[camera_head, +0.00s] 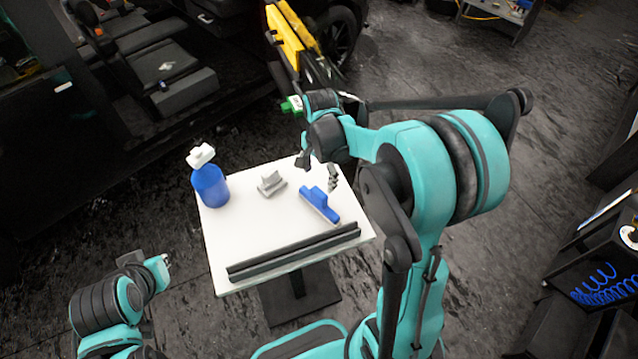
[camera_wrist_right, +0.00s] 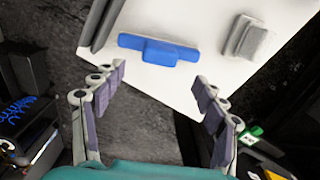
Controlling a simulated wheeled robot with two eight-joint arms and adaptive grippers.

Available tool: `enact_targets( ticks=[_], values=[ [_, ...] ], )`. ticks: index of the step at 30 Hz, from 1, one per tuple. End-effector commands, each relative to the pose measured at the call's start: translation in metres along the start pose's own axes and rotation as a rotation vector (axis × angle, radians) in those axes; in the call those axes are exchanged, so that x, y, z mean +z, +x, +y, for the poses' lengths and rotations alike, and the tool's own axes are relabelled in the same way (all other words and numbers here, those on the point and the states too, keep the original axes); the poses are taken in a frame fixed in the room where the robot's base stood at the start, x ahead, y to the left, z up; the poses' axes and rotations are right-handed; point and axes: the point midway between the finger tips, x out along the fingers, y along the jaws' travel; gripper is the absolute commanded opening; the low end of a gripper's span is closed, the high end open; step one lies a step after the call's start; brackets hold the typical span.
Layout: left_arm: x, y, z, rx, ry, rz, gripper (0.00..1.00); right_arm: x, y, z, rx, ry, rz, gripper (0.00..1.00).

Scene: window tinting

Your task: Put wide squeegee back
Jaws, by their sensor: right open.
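The wide squeegee, which I take to be the blue T-shaped tool (camera_head: 320,204), lies flat on the right part of the white table (camera_head: 240,240). It also shows in the right wrist view (camera_wrist_right: 158,48). My right gripper (camera_head: 318,171) is open and empty above the table's back right edge, just behind the blue squeegee. In the right wrist view, its spread fingers (camera_wrist_right: 160,80) point toward the squeegee, with a gap between them and it. My left gripper (camera_head: 153,268) is at the lower left, away from the table; its jaws are not clear.
A grey block-like tool (camera_head: 271,184) lies left of the blue squeegee. A blue spray bottle (camera_head: 210,185) with a white head stands at the table's left corner. Long dark strips (camera_head: 293,252) lie along the front edge. A car with open door stands behind.

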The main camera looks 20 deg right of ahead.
Motion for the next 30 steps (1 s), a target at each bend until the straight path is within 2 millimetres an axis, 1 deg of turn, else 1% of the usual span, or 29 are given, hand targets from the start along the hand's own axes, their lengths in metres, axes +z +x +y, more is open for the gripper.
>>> enact_targets(
  ticks=[1, 3, 7, 11, 14, 16, 18, 21, 24, 27, 30],
  values=[
    [-0.002, -0.003, 0.0, 0.0, 0.0, 0.0, 0.0, 0.0, -0.01, 0.0, 0.0, 0.0, 0.0, 0.72],
    [-0.003, -0.004, 0.0, 0.0, 0.0, 0.0, 0.0, 0.0, -0.018, 0.0, 0.0, 0.0, 0.0, 0.72],
    [-0.003, -0.005, 0.0, 0.0, 0.0, 0.0, 0.0, 0.001, -0.028, 0.001, -0.005, -0.011, 0.003, 0.72],
    [-0.003, -0.005, 0.0, 0.0, 0.0, 0.0, 0.0, 0.011, -0.044, 0.009, -0.047, -0.108, 0.028, 0.72],
    [-0.003, -0.004, 0.0, 0.0, 0.0, 0.0, 0.0, 0.026, -0.064, 0.023, -0.11, -0.262, 0.073, 0.72],
    [-0.003, -0.004, 0.0, 0.0, 0.0, 0.0, 0.0, 0.038, -0.078, 0.035, -0.161, -0.395, 0.12, 0.72],
    [-0.003, -0.004, 0.0, 0.0, 0.0, 0.0, 0.0, 0.05, -0.089, 0.048, -0.21, -0.529, 0.174, 0.72],
    [-0.003, -0.004, 0.0, 0.0, 0.0, 0.0, 0.0, 0.065, -0.099, 0.066, -0.27, -0.719, 0.262, 0.72],
    [-0.003, -0.004, 0.0, 0.0, 0.0, 0.0, 0.0, 0.079, -0.104, 0.082, -0.317, -0.891, 0.354, 0.72],
    [-0.003, -0.004, 0.0, 0.0, 0.0, 0.0, 0.0, 0.089, -0.105, 0.095, -0.348, -1.031, 0.437, 0.72],
    [-0.003, -0.004, 0.0, 0.0, 0.0, 0.0, 0.0, 0.095, -0.104, 0.102, -0.365, -1.127, 0.5, 0.72]
  ],
)
